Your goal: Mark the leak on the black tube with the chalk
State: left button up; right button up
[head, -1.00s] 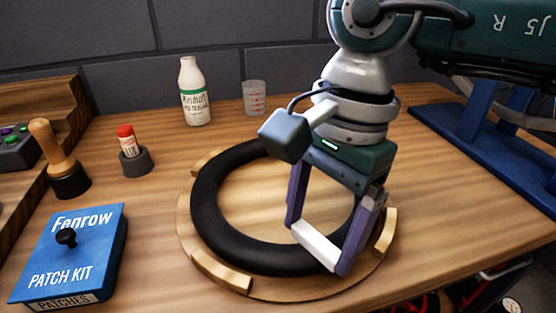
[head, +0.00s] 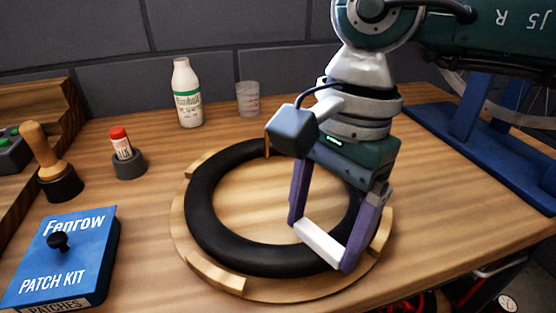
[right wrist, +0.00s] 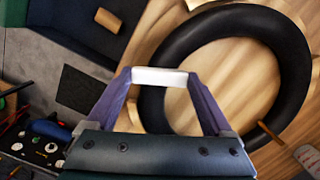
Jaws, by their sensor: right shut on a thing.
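The black tube (head: 203,212) is a ring lying flat on a round wooden stand (head: 178,240) on the bench. It also shows in the right wrist view (right wrist: 297,60). My right gripper (head: 321,245) points down over the tube's front-right part. It is shut on a white chalk stick (head: 318,242), held crosswise between the purple fingertips; the chalk also shows in the right wrist view (right wrist: 160,77). I cannot tell whether the chalk touches the tube. No leak can be made out on the visible rubber; the gripper hides part of the ring. My left gripper is not in view.
A blue patch kit box (head: 62,260), a wooden-handled tool (head: 45,150), a red-capped glue stick in a grey holder (head: 128,163), a white bottle (head: 188,98) and a clear cup (head: 248,99) stand left and behind. A blue stand (head: 480,145) is at right.

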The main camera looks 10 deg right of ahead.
jog(key=shift+a+b, duration=0.35)
jog(key=shift+a, duration=0.8)
jog(key=shift+d+f, duration=0.1)
jog(key=shift+d+f, duration=0.1)
jog(key=shift+d, duration=1.05)
jog(key=shift+a, duration=0.25)
jog(key=shift+s+a+b, duration=0.1)
jog(key=shift+a+b, duration=0.25)
jog(key=shift+a, duration=0.4)
